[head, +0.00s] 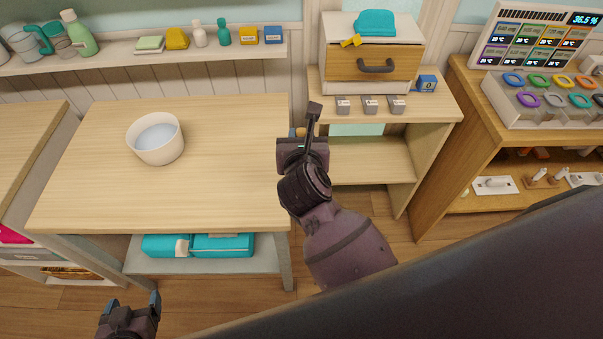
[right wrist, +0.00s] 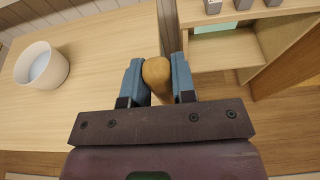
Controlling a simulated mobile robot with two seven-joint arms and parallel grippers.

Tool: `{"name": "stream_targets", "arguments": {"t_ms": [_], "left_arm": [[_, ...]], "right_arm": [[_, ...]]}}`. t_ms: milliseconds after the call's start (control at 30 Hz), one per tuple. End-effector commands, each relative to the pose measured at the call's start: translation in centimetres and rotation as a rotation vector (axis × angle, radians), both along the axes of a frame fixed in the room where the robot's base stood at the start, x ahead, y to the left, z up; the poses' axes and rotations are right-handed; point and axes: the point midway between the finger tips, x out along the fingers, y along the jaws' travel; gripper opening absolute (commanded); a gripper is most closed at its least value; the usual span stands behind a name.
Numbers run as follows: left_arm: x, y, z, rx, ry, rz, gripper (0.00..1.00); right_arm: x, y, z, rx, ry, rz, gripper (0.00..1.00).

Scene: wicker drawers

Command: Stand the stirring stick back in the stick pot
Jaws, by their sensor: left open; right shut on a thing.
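My right gripper (head: 300,138) is over the right edge of the light wooden table and is shut on a tan, round-ended wooden thing. In the right wrist view this thing (right wrist: 157,76) sits between the two blue fingers; it looks like the end of the stirring stick, but its full length is hidden. In the head view only a small bit of it (head: 293,132) shows. My left gripper (head: 133,304) is open and empty at the bottom left, in front of the table. I cannot make out a stick pot for certain in either view.
A white bowl (head: 152,150) with pale blue liquid stands on the otherwise clear table (head: 215,190); it also shows in the wrist view (right wrist: 41,66). A wall shelf (head: 150,62) holds bottles.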

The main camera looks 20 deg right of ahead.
Motion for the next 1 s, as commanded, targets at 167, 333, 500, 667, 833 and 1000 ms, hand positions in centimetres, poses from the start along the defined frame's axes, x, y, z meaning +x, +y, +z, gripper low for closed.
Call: {"name": "stream_targets", "arguments": {"t_ms": [167,333,500,667,833,1000], "left_arm": [[-0.1,0.0,-0.9,0.000,0.004,0.000,0.80],[-0.2,0.0,-1.4,0.000,0.007,0.000,0.80],[-0.2,0.0,-1.6,0.000,0.008,0.000,0.80],[-0.3,0.0,-2.2,0.000,0.011,0.000,0.80],[-0.3,0.0,-2.7,-0.001,0.014,0.000,0.80],[-0.3,-0.1,-2.6,-0.001,0.014,0.000,0.80]], "right_arm": [[0.0,0.0,-4.2,-0.003,0.004,0.000,0.00],[0.0,0.0,-6.6,0.000,0.002,0.000,0.00],[0.0,0.0,-7.5,0.000,0.000,0.000,0.00],[0.0,0.0,-9.7,-0.003,0.003,0.000,0.00],[0.0,0.0,-11.4,-0.002,0.002,0.000,0.00],[0.0,0.0,-11.5,0.000,-0.001,0.000,0.00]]}}
